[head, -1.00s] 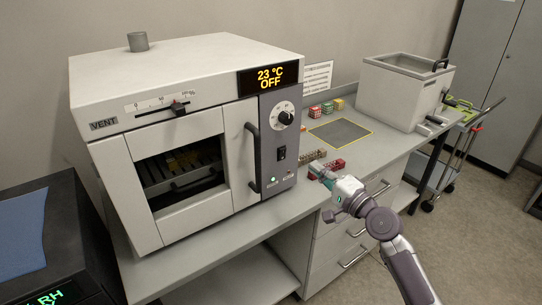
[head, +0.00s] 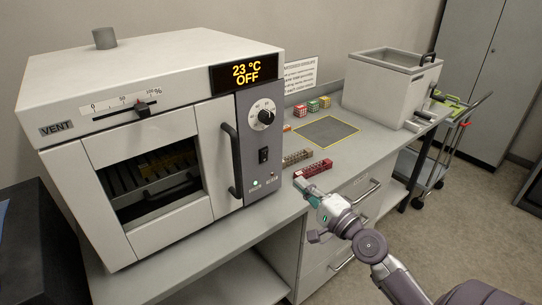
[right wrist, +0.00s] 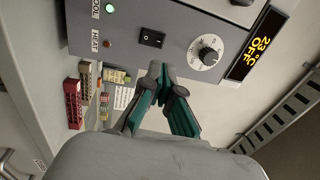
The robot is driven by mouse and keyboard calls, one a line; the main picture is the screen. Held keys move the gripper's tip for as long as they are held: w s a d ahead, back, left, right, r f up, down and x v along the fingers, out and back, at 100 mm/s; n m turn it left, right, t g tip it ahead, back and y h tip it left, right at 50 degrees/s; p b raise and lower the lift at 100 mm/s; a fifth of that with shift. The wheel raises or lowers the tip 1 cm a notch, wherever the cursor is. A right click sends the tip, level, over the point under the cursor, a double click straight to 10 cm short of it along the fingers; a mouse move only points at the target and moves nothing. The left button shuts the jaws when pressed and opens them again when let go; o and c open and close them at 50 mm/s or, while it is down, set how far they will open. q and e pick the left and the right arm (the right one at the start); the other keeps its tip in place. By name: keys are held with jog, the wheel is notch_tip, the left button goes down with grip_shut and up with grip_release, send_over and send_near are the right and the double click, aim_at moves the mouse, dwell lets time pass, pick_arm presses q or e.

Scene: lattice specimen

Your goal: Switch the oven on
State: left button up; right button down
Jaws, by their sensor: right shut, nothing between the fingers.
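The white oven (head: 170,215) stands on the bench at left, its door shut. Its display (head: 247,74) reads 23 °C OFF. A black rocker switch (head: 263,155) sits on the grey control panel below the dial (head: 262,117); the switch (right wrist: 152,38) and dial (right wrist: 209,50) also show in the right wrist view. A green light (right wrist: 110,8) is lit near a dim red light (right wrist: 107,43) marked HEAT. My right gripper (head: 304,188) is shut and empty, right of the panel and lower than the switch, apart from it. My left gripper is not in view.
Red and tan lattice blocks (head: 314,169) lie on the bench close to my right gripper. A yellow-edged grey mat (head: 328,131), small coloured cubes (head: 312,107) and a grey bath (head: 390,91) are further back. A vent slider (head: 142,109) is above the oven door.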

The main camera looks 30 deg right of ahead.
aim_at(265, 152)
jog(key=w+p, duration=0.1)
jog(key=w, duration=0.2)
jog(key=w+r+p, duration=0.1)
jog(key=w, duration=0.3)
jog(key=w+p, duration=0.1)
jog(key=w, duration=0.3)
jog(key=shift+w+a+r, duration=0.2)
jog(key=shift+a+r, duration=0.1)
jog(key=shift+a, duration=0.1)
jog(key=shift+w+a, duration=0.1)
jog(key=shift+w, duration=0.55)
jog(key=shift+r+p, duration=0.3)
jog(key=shift+p, duration=0.65)
jog(key=shift+w+f, duration=0.1)
jog(key=shift+f, duration=0.1)
